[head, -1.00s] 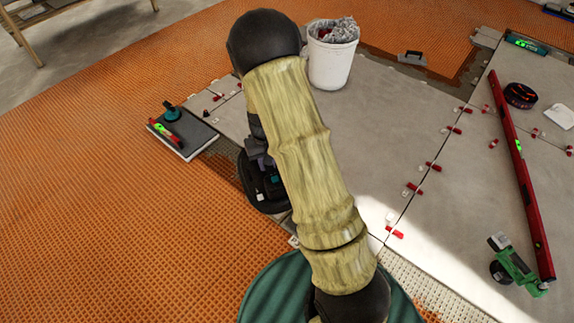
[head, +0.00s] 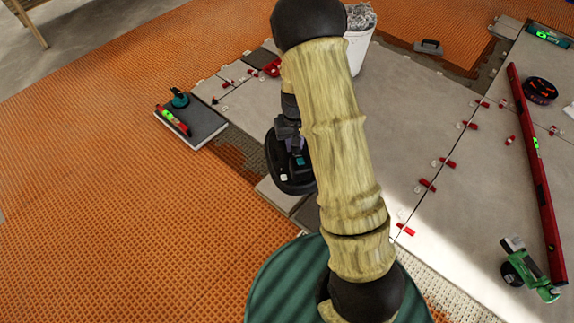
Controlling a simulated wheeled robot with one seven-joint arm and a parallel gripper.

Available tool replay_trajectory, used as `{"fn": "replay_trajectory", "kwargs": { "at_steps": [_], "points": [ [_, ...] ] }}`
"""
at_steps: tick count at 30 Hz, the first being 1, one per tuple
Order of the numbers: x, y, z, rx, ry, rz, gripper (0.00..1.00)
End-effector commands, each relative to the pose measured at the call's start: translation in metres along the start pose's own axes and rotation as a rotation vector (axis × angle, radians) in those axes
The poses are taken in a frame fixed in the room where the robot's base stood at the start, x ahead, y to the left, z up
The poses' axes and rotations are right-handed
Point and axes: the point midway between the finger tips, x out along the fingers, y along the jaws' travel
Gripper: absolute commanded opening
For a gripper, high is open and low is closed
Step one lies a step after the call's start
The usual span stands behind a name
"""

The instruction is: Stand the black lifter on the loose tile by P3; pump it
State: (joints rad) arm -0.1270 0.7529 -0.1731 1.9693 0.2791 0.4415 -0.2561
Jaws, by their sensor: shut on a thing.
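The black lifter (head: 286,174), a dark rounded pad with small teal and white details, hangs below my gripper (head: 288,133). The gripper is shut on it, though its fingertips are partly hidden by my arm. In the head view the lifter overlaps the left edge of the pale tiled floor (head: 365,110), by the dark bare strip. I cannot tell whether it touches a tile. No P3 label is readable, and I cannot tell which tile is the loose one.
A dark tile (head: 207,128) on the orange matting (head: 120,170) carries a red level (head: 172,119) and a teal suction cup (head: 180,98). Red clips (head: 447,163) line the joints.

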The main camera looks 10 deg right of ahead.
Motion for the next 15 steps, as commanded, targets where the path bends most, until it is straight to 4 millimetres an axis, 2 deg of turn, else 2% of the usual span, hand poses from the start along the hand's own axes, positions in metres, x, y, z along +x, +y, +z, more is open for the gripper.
{"fn": "replay_trajectory", "kwargs": {
  "at_steps": [5,8,15],
  "points": [
    [0.024,0.000,-0.012,-0.040,0.001,0.001,0.00],
    [0.050,0.001,-0.025,-0.090,0.001,0.003,0.00],
    [0.123,0.002,-0.060,-0.245,0.001,0.006,0.00]
  ]
}}
